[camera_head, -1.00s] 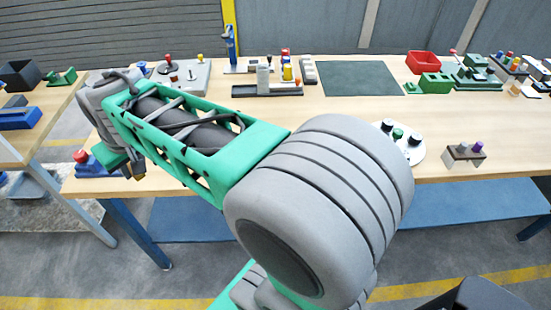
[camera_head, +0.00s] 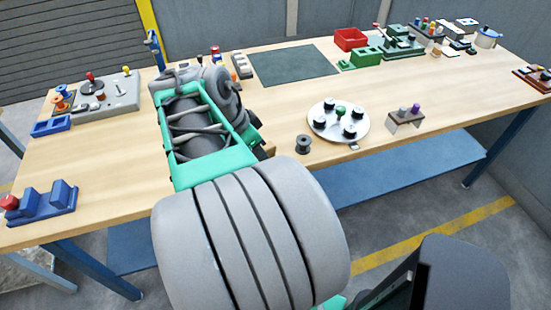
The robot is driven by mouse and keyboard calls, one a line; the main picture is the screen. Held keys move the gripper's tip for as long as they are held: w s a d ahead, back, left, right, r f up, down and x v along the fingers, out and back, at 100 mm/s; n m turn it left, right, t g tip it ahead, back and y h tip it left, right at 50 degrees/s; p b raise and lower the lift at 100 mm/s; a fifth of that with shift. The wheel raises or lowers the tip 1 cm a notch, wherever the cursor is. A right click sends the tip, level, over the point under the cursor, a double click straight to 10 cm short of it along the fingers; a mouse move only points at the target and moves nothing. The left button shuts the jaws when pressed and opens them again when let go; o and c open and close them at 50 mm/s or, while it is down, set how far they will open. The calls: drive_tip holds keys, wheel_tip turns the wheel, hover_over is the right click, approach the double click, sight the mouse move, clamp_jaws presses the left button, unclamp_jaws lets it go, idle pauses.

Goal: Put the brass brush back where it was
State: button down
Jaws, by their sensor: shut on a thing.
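I cannot make out the brass brush in the head view. My gripper (camera_head: 260,142) shows only as a small dark part beyond the green forearm, low over the middle of the bench. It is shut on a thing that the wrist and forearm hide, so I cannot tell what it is. A small stand (camera_head: 406,123) with grey and purple tops stands at the bench's front right, apart from my gripper. I cannot tell which spot is the brush's own place.
A dark spool (camera_head: 303,145) stands just right of my gripper. A white round plate (camera_head: 330,131) with several knobs lies beyond it. A dark green mat (camera_head: 293,66) and red bin (camera_head: 350,39) are at the back. Blue blocks (camera_head: 45,203) sit front left. Bare wood (camera_head: 110,160) lies between.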

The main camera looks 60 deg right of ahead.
drive_tip(key=s+m+g, duration=0.1)
drive_tip(key=s+m, duration=0.2)
drive_tip(key=s, duration=0.1)
drive_tip(key=shift+y, duration=0.4)
drive_tip(key=w+d+f+p, duration=0.1)
drive_tip(key=w+d+f, duration=0.1)
drive_tip(key=d+f, duration=0.1)
drive_tip(key=w+d+f+p, duration=0.1)
drive_tip(key=w+d+f, duration=0.1)
drive_tip(key=d, duration=0.3)
drive_tip(key=w+d+f+p, duration=0.1)
drive_tip(key=d+f, duration=0.3)
drive_tip(key=f, duration=0.1)
drive_tip(key=shift+w+d, duration=0.3)
drive_tip(key=shift+w, duration=0.1)
wheel_tip(320, 180, down, 3)
drive_tip(key=shift+w+d+f+p, duration=0.1)
drive_tip(key=shift+d+f+p, duration=0.1)
drive_tip(key=shift+p, duration=0.6)
drive_tip(key=shift+a, duration=0.1)
drive_tip(key=c, duration=1.2)
unclamp_jaws()
drive_tip(key=shift+f, duration=0.1)
drive_tip(key=shift+o, duration=0.2)
